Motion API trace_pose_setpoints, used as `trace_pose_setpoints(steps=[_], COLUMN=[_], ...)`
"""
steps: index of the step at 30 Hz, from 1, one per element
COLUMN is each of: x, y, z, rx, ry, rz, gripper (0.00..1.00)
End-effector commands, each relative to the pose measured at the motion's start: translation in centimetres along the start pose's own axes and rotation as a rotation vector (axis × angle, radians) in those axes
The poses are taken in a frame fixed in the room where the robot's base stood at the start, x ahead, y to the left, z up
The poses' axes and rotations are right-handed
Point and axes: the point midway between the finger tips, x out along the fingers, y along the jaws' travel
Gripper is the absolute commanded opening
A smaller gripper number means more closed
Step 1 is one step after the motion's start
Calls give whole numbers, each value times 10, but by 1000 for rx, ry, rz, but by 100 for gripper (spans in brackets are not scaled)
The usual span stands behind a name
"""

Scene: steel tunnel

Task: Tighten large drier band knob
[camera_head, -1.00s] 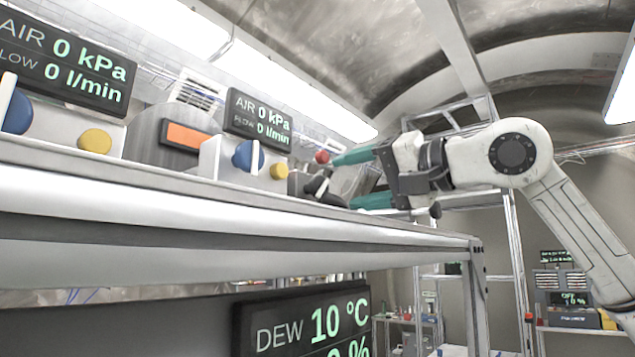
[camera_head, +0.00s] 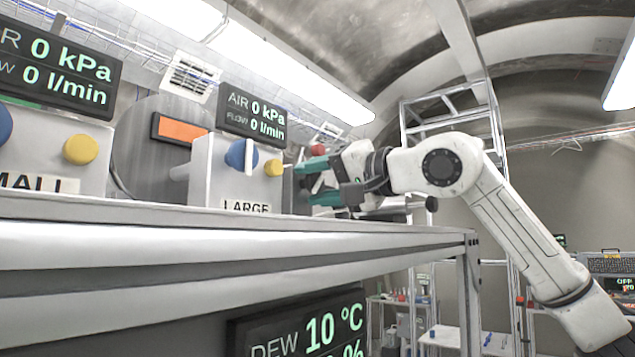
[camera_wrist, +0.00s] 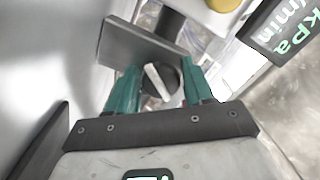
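The large drier is a white box labelled LARGE (camera_head: 208,160) on the shelf in the head view, with a blue knob (camera_head: 236,154) and a yellow knob (camera_head: 273,168). In the wrist view, a round black knob with a white bar (camera_wrist: 155,82) sits in front of a dark grey plate. My gripper (camera_head: 313,181) points left at the right side of the large box. In the wrist view, my gripper (camera_wrist: 161,80) is open, with one teal finger on each side of the black knob. Narrow gaps show; contact is unclear. In the head view, the fingers hide most of the knob.
A red knob (camera_head: 318,150) shows just above my upper finger. The shelf edge (camera_head: 240,225) runs below my gripper. A second white box labelled SMALL (camera_head: 62,150) stands at the left. A display (camera_head: 253,115) is above the large box. A metal frame (camera_head: 445,115) stands behind my arm.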

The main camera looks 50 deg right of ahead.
Motion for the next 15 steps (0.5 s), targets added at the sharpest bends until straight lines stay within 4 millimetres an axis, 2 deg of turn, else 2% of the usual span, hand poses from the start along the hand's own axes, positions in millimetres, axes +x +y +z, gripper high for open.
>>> trace_pose_setpoints(steps=[2,12,15], x=[0,0,0], y=[0,0,0], z=[0,0,0], rx=[0,0,1], ry=[0,0,-1], rz=[0,1,1], gripper=[44,11,11])
